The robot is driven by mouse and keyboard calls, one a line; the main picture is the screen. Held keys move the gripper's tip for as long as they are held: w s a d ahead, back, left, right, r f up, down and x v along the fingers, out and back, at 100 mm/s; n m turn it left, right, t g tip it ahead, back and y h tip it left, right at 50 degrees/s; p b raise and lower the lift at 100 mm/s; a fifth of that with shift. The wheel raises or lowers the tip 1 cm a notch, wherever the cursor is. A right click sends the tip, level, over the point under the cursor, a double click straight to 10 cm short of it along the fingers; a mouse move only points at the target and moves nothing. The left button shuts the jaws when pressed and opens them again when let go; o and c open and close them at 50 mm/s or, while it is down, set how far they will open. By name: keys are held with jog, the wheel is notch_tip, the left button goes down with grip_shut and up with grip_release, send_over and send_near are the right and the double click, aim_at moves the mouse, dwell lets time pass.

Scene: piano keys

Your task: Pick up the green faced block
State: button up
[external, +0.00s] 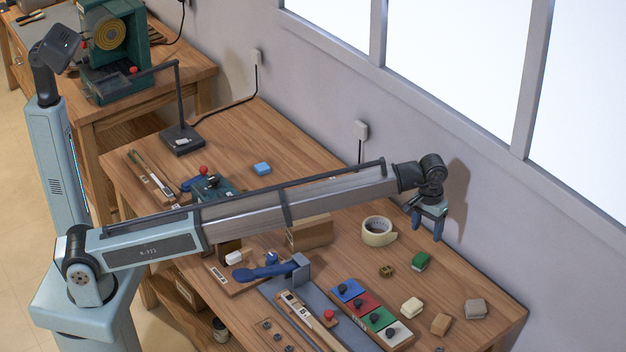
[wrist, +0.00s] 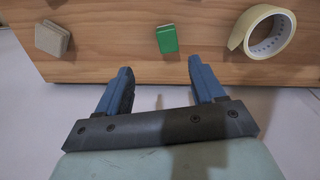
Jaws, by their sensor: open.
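The green block (external: 420,260) lies on the wooden table, between the tape roll and the coloured knob panels. It also shows in the wrist view (wrist: 167,39) near the top centre, with a bright green face and a darker green side. My gripper (external: 427,230) is above the back part of the table, pointing down, with its blue fingers apart and nothing between them. In the wrist view my gripper (wrist: 160,68) has its fingertips below the green block in the picture, close to the table's edge. The gripper is not touching the block.
A tape roll (external: 378,232) lies left of the block. Small blocks, cream (external: 411,307), tan (external: 440,324) and grey (external: 475,308), lie at the front right. Knob panels (external: 370,314) and a small brown piece (external: 386,271) are nearby. The wall (external: 480,230) stands close behind my gripper.

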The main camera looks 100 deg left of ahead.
jog(key=a, duration=0.2)
send_over(421, 257)
jog(key=shift+n, duration=0.3)
notch_tip(421, 257, down, 8)
jog(key=shift+s, duration=0.1)
jog(key=shift+f, duration=2.85)
jog(key=shift+c, duration=0.5)
jog(key=c, duration=0.9)
jog(key=shift+c, duration=0.2)
